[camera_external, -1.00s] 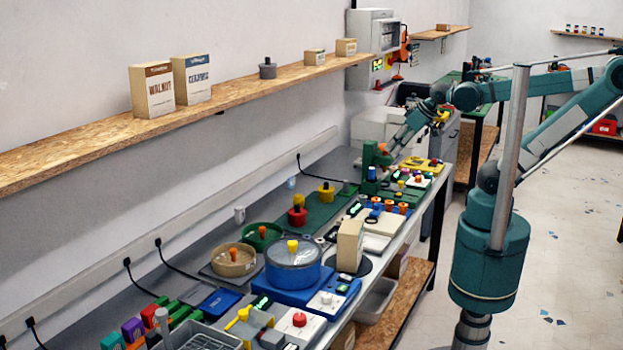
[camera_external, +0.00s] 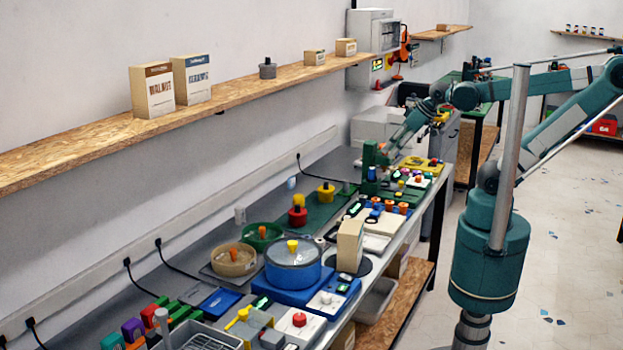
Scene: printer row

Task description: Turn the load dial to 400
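My gripper (camera_external: 388,155) is at the far part of the long bench, beside a green upright stand (camera_external: 370,160). It is small and dark in the picture, and I cannot tell whether its fingers are open, shut or touching anything. Several knobs sit near it: an orange-topped one (camera_external: 389,205) and others on a green panel just in front, and a yellow panel (camera_external: 421,163) to the right. No dial marking or number is legible, so I cannot tell which knob is the load dial or where it points.
The bench (camera_external: 182,239) is crowded. A blue pot-like drum (camera_external: 293,270), a beige box (camera_external: 350,246) and a tan round container (camera_external: 233,261) stand nearer the camera. A wooden shelf (camera_external: 229,92) with boxes runs along the wall above.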

